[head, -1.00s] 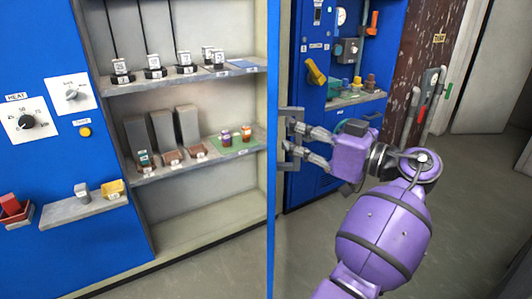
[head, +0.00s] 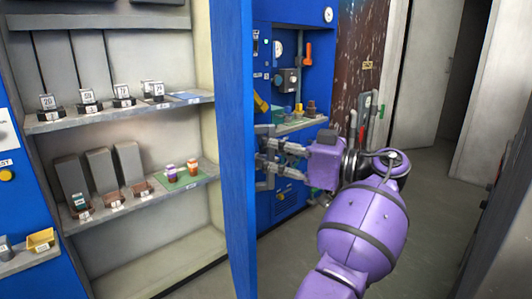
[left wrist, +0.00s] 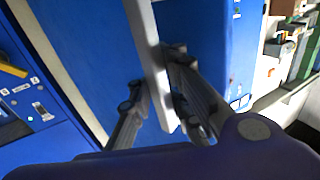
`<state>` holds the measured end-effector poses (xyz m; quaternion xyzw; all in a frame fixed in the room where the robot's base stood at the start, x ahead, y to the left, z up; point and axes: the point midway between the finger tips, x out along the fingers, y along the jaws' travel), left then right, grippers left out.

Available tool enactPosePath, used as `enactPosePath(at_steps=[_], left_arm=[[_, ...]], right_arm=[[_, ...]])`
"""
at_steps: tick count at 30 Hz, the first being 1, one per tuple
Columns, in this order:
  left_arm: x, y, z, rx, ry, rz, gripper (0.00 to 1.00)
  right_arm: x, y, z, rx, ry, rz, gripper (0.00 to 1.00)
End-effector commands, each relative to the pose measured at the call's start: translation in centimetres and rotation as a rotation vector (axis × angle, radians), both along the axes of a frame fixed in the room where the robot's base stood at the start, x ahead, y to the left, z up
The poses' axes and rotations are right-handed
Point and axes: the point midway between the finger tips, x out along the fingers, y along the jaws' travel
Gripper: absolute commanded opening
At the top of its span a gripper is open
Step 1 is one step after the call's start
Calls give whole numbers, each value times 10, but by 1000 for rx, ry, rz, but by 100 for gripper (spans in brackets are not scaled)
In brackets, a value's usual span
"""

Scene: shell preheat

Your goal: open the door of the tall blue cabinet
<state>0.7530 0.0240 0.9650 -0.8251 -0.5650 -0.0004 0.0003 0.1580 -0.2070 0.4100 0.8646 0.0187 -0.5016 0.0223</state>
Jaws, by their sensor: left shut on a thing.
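The tall blue cabinet (head: 12,258) stands at left in the head view with its shelved inside exposed. Its blue door (head: 234,170) stands swung out at the cabinet's right side, seen nearly edge-on. My left gripper (head: 264,160) is at the door's right-hand face, shut on the grey door handle (left wrist: 153,65). The left wrist view shows the handle bar between the two fingers, with the blue door face (left wrist: 82,50) beyond. The door edge hides part of the handle in the head view. My right gripper is in neither view.
Shelves (head: 150,200) hold numbered weights, dark blocks and small jars on a green mat (head: 186,180). A second blue unit (head: 289,190) with gauges and a small shelf stands behind the door. Open floor (head: 420,235) lies at right.

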Motion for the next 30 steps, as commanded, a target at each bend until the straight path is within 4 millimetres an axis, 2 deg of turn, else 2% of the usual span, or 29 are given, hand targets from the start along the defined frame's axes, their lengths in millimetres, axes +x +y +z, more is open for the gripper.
enactPosePath(at_steps=[1, 5, 15, 19, 27, 30], left_arm=[[-3, -3, -5, -6, 9, 3, 15], [-3, -3, -4, -5, 8, 2, 31], [-2, -4, -2, -4, 5, 2, 31], [-8, -18, -2, -2, 5, 0, 31], [-24, -60, -2, -2, 6, -1, 31], [-27, -69, -2, -3, 6, 0, 31]], right_arm=[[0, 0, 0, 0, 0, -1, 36], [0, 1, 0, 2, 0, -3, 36], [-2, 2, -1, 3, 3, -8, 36], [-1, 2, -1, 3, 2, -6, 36], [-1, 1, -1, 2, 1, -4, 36], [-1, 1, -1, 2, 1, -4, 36]])
